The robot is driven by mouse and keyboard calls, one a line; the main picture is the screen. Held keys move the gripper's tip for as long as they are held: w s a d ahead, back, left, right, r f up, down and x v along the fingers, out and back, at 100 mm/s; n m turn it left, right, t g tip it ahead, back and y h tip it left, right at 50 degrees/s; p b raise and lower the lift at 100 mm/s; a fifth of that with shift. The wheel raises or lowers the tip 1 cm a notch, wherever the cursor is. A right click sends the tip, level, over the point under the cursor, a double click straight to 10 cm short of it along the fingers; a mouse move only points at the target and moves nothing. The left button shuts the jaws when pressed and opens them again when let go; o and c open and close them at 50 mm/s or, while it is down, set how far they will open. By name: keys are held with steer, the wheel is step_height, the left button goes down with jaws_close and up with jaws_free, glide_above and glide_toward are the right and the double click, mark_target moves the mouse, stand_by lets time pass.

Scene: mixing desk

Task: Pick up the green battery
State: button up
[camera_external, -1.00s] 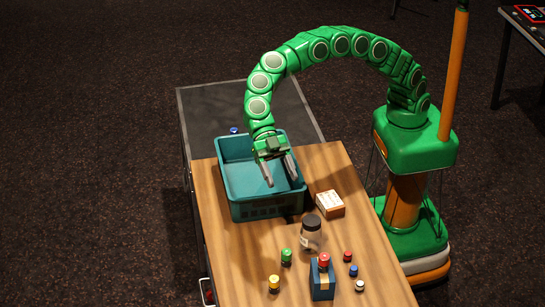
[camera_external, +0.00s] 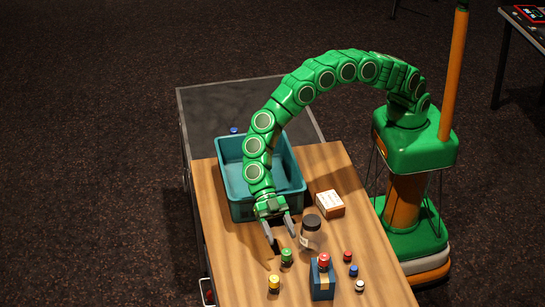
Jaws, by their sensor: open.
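The green battery (camera_external: 287,257) is a small upright cylinder with a green top, standing on the wooden desk (camera_external: 235,270). My gripper (camera_external: 280,235) is open and empty. It points down toward the front of the desk, just behind and slightly left of the green battery, its fingertips apart from it.
A teal bin (camera_external: 231,185) stands behind my gripper. A dark-lidded jar (camera_external: 311,235) is close on the right, a white and orange box (camera_external: 329,204) farther back. A yellow-topped battery (camera_external: 274,284), a blue box (camera_external: 322,284) with a red top, and small red (camera_external: 347,256), blue (camera_external: 353,271) and white (camera_external: 359,286) pieces stand in front.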

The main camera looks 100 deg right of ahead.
mark_target(289, 258)
steer(key=shift+f, duration=0.8)
steer(key=shift+a+f, duration=0.15)
steer(key=shift+a, duration=0.1)
steer(key=shift+x, duration=3.55)
steer(key=shift+s, duration=0.1)
steer(key=shift+c, duration=0.4)
steer(key=c, duration=1.1)
